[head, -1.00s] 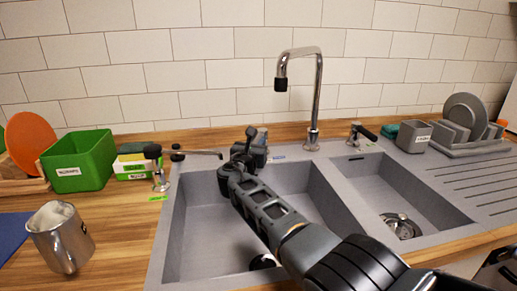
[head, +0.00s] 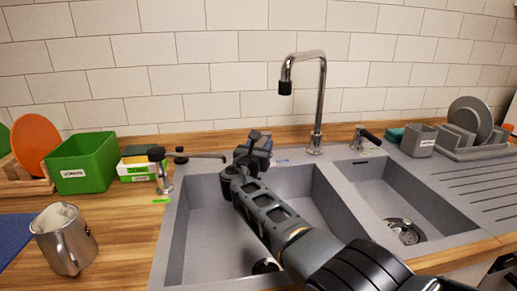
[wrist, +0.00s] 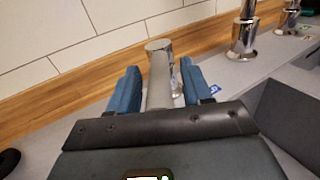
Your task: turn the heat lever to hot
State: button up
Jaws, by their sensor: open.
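A small blue label (wrist: 215,89) lies right of the fingers.
A black-topped metal fitting (head: 161,172) stands on the left rim by a green label. The tall faucet (head: 318,100) and another black-handled fitting (head: 364,136) stand to the right. A green bin (head: 84,163) and metal pitcher (head: 66,240) are left.

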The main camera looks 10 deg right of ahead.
jog(key=p+v, duration=0.2)
jog(key=v, duration=0.5)
jog(key=shift+s+a, duration=0.2)
jog(key=shift+s, duration=0.1)
jog(key=shift+c, duration=0.4)
